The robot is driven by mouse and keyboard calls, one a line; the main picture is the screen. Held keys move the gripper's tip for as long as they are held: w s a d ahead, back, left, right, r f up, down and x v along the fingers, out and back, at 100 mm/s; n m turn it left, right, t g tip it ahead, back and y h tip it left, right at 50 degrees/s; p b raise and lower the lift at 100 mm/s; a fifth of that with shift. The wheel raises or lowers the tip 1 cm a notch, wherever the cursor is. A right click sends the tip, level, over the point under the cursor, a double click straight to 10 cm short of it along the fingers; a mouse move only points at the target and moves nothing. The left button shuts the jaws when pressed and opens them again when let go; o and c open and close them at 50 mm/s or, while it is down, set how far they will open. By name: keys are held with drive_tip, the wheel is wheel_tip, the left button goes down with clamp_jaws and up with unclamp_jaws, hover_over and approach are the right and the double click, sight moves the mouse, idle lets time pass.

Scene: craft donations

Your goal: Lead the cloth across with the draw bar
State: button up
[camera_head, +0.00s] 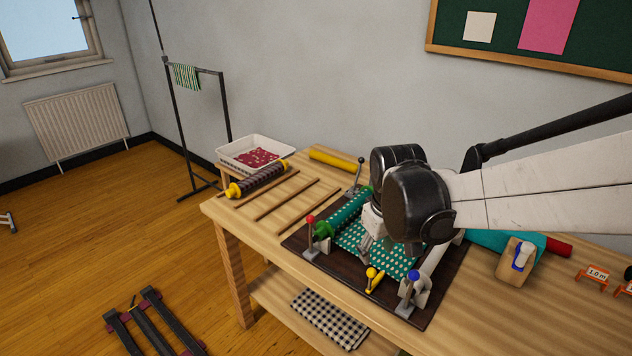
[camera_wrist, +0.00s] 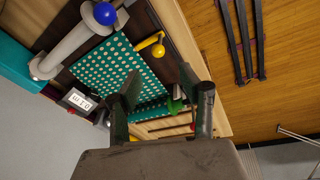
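The teal cloth with white dots (camera_head: 375,250) is spread flat over the dark board (camera_head: 322,262) on the table. It also shows in the wrist view (camera_wrist: 105,70). Its dotted roll (camera_head: 345,216) lies at the board's left, and a pale roller (camera_head: 438,268) lies at the right. My gripper (camera_head: 375,245) is low over the cloth in the head view. In the wrist view its two fingers (camera_wrist: 162,105) stand apart with nothing seen held between them. I cannot make out the draw bar; my gripper and wrist hide part of the cloth.
Levers with red (camera_head: 310,219), yellow (camera_head: 371,272) and blue (camera_head: 413,275) knobs stand around the board. A white tray (camera_head: 228,156), a brown patterned roll (camera_head: 262,178) and wooden rods (camera_head: 297,206) lie left. A teal roll (camera_head: 490,240) and wooden block (camera_head: 514,266) lie right.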

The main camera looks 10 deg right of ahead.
sight(372, 270)
drive_tip(key=w+f, duration=0.1)
drive_tip(key=f, duration=0.2)
drive_tip(key=f+n+g+h+b, duration=0.1)
drive_tip(key=f, duration=0.3)
drive_tip(key=w+d+f+n, duration=0.1)
drive_tip(key=f, duration=0.3)
drive_tip(key=shift+w+h, duration=0.3)
drive_tip(key=shift+w, duration=0.05)
clamp_jaws()
idle(0.3)
